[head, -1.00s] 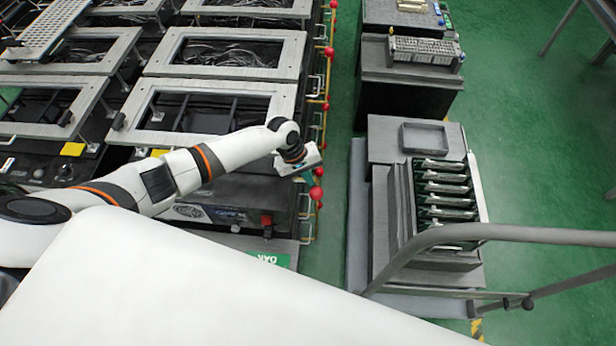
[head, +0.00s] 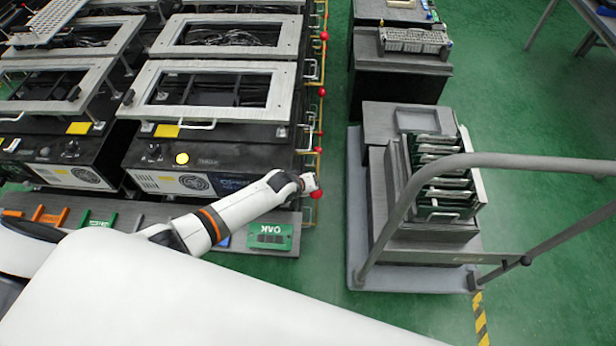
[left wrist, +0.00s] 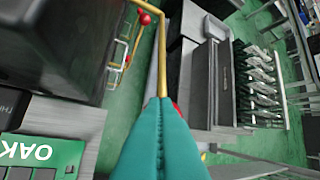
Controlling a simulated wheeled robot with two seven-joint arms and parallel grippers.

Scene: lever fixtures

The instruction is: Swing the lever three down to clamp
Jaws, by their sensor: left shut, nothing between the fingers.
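Several levers with red ball knobs and gold rods line the right edge of the fixtures. The nearest red knob (head: 317,194) is right by my left gripper (head: 311,184). Further knobs (head: 318,150) show farther back along the same edge. I cannot tell which is lever three. In the left wrist view my left gripper's teal fingers (left wrist: 161,103) are together and empty. A gold rod (left wrist: 162,60) stands beyond the fingertips, and a sliver of red shows behind them, mostly hidden. Another red knob (left wrist: 146,18) is at the top. I cannot tell whether the fingers touch the nearest lever.
A grey trolley (head: 357,200) with upright boards in a rack (head: 443,170) stands to the right. A strip of green floor (head: 335,130) separates it from the fixtures. A green OAK plate (head: 270,236) lies below my left forearm. Black fixture housings (head: 225,165) stand left of the levers.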

